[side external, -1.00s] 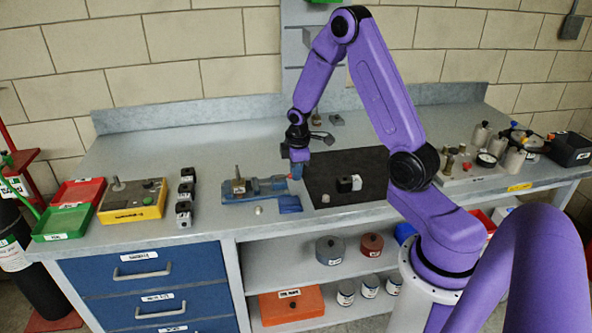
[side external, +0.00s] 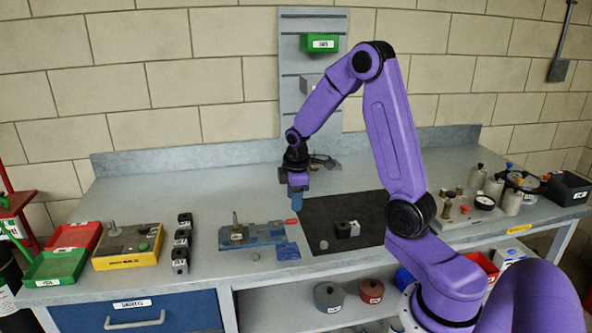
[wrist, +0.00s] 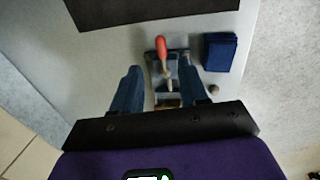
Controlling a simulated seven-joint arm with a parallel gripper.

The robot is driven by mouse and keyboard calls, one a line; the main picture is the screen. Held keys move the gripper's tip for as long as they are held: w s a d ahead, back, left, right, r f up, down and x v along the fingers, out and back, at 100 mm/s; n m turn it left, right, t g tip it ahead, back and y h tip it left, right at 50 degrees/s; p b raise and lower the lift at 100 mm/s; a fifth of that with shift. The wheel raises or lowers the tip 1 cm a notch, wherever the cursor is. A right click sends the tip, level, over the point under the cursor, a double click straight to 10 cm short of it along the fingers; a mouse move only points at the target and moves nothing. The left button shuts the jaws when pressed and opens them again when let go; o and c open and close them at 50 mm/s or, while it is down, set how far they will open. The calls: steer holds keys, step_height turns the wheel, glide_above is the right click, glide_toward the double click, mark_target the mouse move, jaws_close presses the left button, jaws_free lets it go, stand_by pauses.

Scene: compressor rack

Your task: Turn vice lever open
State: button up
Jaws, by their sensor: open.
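The blue vice (side external: 268,236) lies on the bench left of the dark mat, with a metal part standing on it. Its red-handled lever (side external: 291,222) is at the vice's right end. In the wrist view the red lever handle (wrist: 161,47) points away from the gripper, and the vice body is partly hidden below it. My gripper (side external: 297,207) is above the lever end, pointing down. In the wrist view my gripper (wrist: 162,72) is open, with blue fingers on either side of the lever and nothing held. Contact with the lever does not show.
A blue block (side external: 287,251) lies beside the vice, and a small round piece (side external: 255,256) in front. The dark mat (side external: 365,212) holds a black and white block (side external: 347,229). Black blocks (side external: 181,243) and a yellow box (side external: 130,247) stand left.

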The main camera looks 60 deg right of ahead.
step_height(320, 180, up, 10)
steer(key=s+a, duration=0.1)
steer(key=shift+s+a, duration=0.2)
steer(key=shift+f, duration=0.1)
